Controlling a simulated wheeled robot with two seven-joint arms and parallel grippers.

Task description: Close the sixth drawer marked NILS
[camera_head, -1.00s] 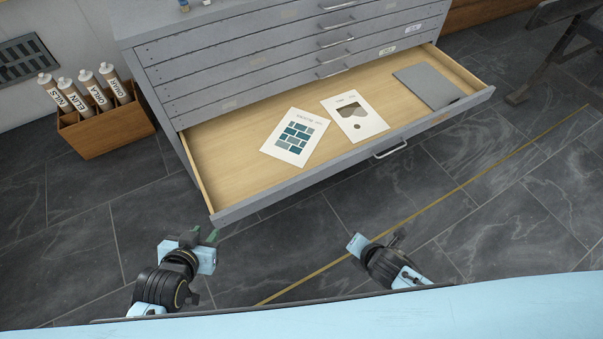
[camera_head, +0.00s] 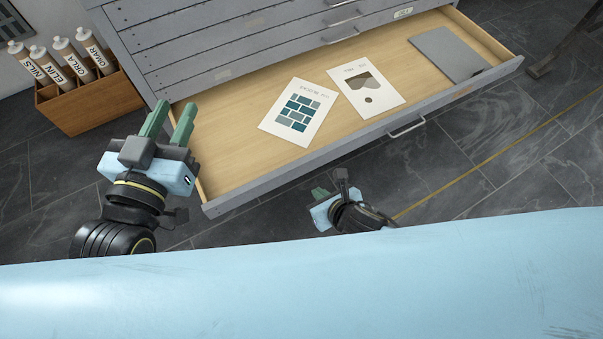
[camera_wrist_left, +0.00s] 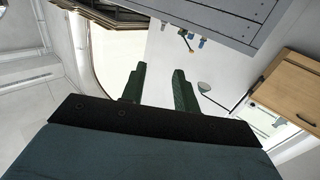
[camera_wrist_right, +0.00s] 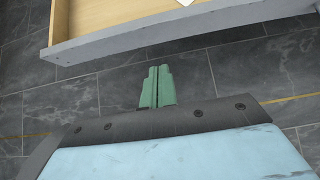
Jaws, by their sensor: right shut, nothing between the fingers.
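An open drawer (camera_head: 228,158) with a grey front and pale wood inside sticks out of a grey flat-file cabinet (camera_head: 180,50). Its pull handle (camera_head: 407,127) is on the front. No name is readable on this drawer. My left gripper (camera_head: 170,120) is raised beside the drawer's left front corner, open and empty, its green fingers apart; they also show apart in the left wrist view (camera_wrist_left: 160,85). My right gripper (camera_head: 322,193) is low in front of the drawer front, apart from it. Its fingers are together and empty in the right wrist view (camera_wrist_right: 157,86).
Two printed sheets (camera_head: 300,112) (camera_head: 366,87) and a grey folder (camera_head: 449,54) lie in the drawer. Dark tiled floor in front is clear. A dark metal leg (camera_head: 560,50) stands at right.

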